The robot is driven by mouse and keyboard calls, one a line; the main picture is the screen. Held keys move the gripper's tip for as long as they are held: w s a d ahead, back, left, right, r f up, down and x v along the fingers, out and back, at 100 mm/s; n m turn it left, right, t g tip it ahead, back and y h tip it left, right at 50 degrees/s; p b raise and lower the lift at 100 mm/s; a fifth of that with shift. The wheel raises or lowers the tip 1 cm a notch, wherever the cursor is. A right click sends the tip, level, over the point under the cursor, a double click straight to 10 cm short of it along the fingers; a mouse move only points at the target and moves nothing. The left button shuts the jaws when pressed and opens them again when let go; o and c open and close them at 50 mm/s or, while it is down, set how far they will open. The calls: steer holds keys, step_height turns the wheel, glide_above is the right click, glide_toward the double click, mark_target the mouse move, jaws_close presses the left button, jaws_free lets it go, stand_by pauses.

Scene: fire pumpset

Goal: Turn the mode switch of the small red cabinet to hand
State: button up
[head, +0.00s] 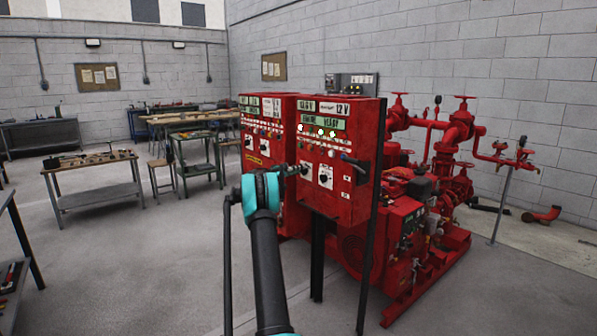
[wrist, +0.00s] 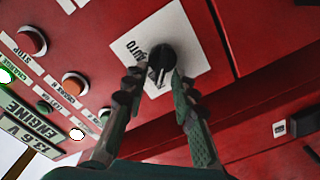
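The small red cabinet (head: 342,199) stands at the centre of the head view, its front panel facing me. My gripper (head: 301,170) reaches its lower panel and partly hides a switch there. In the wrist view, the mode switch (wrist: 162,60) is a black knob on a white plate (wrist: 188,50) marked AUTO. My gripper (wrist: 157,76) is open, its two dark fingers apart, with the tips by either side of the knob's lower part. I cannot tell whether they touch it. Any HAND label cannot be read.
Several buttons, including a red STOP button (wrist: 32,40), lie left of the switch in the wrist view. A second white switch plate (head: 326,177) and a black side handle (head: 355,163) are close by. Another red cabinet (head: 262,150) and the red pumpset (head: 425,220) flank this one.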

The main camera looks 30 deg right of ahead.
steer(key=shift+a, duration=0.2)
steer(key=a, duration=1.1)
steer(key=shift+s+a, duration=0.35)
steer(key=shift+s, duration=0.1)
steer(key=shift+a, duration=0.1)
